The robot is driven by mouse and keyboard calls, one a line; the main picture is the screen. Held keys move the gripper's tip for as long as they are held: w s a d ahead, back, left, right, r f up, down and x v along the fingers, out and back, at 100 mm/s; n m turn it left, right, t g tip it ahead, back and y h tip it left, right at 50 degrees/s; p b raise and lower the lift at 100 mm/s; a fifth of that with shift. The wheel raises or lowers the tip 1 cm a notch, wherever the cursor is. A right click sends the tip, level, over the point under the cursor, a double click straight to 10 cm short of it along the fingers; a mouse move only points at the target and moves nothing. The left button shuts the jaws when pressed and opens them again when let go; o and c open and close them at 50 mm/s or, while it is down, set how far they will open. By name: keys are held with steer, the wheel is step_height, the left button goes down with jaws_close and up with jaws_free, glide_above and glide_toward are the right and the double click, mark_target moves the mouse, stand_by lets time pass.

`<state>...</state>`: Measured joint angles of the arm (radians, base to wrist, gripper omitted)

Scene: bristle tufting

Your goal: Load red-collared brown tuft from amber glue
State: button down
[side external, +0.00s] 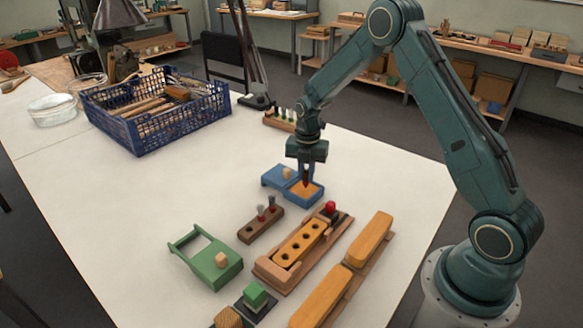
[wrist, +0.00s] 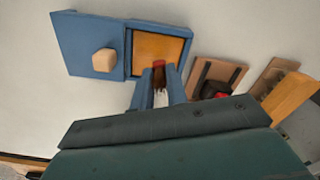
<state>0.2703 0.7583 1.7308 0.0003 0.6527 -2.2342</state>
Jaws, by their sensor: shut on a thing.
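My gripper (side external: 305,166) points straight down, shut on a brown tuft (wrist: 160,82) with a red collar (wrist: 158,64). The tuft also shows as a small dark red tip under the fingers in the side view (side external: 305,182). It is over the amber glue (wrist: 150,47), a square in an open blue box (side external: 303,196); I cannot tell whether it touches the glue. The box's blue lid (wrist: 87,45), with a pale knob, sits to its left. An orange block with several dark holes (side external: 301,243) lies in a wooden cradle (side external: 270,270) nearer the camera.
A brown rack (side external: 258,228) with grey-and-red pegs stands left of the cradle. A red knob (side external: 330,208) stands at the cradle's far end. A green fixture (side external: 212,268), green cube (side external: 255,294) and orange bars (side external: 369,238) are near. A blue crate (side external: 150,135) is back left; table between is clear.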

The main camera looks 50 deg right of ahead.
mark_target(306, 171)
steer(key=shift+f, duration=0.55)
stand_by(1.2)
steer(key=shift+r, duration=0.1)
steer(key=shift+r, duration=3.45)
steer(key=shift+a, duration=0.1)
steer(key=s+a+f+m, duration=0.1)
steer(key=s+a+m, duration=0.2)
steer(key=a+m, duration=0.3)
steer(key=s+a+f+m, duration=0.2)
steer(key=a+m, duration=0.4)
steer(key=m, duration=1)
steer(key=shift+s+a+f, duration=0.2)
steer(key=shift+s+a, duration=0.2)
steer(key=shift+s, duration=0.35)
